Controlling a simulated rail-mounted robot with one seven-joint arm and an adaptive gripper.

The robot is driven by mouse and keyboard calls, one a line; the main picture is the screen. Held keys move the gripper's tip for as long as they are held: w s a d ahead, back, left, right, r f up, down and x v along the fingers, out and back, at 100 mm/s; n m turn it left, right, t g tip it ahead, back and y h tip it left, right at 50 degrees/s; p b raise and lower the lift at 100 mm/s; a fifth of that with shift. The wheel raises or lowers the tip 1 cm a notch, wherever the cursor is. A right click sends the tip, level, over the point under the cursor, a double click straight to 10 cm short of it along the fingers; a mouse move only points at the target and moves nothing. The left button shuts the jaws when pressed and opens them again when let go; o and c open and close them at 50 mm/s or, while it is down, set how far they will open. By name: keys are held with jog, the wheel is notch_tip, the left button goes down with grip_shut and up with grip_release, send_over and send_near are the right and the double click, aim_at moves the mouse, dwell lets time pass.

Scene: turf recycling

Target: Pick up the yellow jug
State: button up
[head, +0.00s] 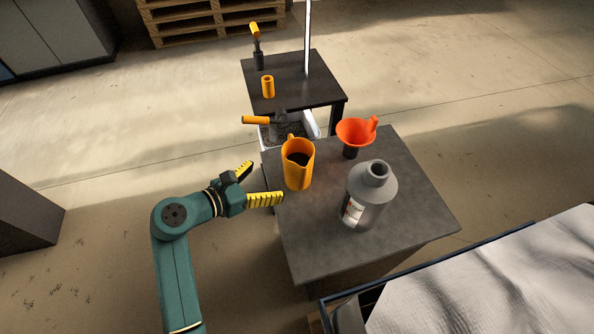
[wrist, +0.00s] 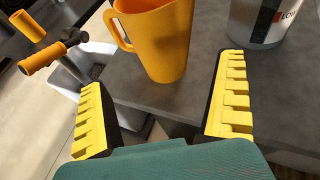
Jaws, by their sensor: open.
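The yellow jug (head: 298,170) stands upright near the left edge of the nearer dark table (head: 325,248) in the head view. Its handle is on the far left side. In the wrist view the jug (wrist: 160,38) is at the top centre, its rim cut off by the frame. My gripper (head: 258,182) is open and empty just left of the jug, at the table's left edge. In the wrist view its two yellow ridged fingers (wrist: 160,115) are spread wide, with the jug beyond the tips and not touching them.
A grey bottle (head: 371,200) stands right of the jug, and a red funnel (head: 355,132) is behind it. A hammer (head: 262,120) lies over a white bin behind the table. A farther table (head: 310,92) holds a small orange cylinder (head: 267,86). The table's front right is bare.

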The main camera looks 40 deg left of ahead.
aim_at(287, 172)
jog(key=b+x, duration=0.3)
jog(key=x, duration=0.5)
jog(key=shift+f, duration=0.1)
jog(key=b+x, duration=0.3)
jog(key=x, duration=0.1)
jog(key=shift+a+b, duration=0.1)
jog(key=shift+b, duration=0.25)
jog(key=shift+w, duration=0.4)
jog(key=shift+r, duration=0.25)
jog(key=c, duration=1)
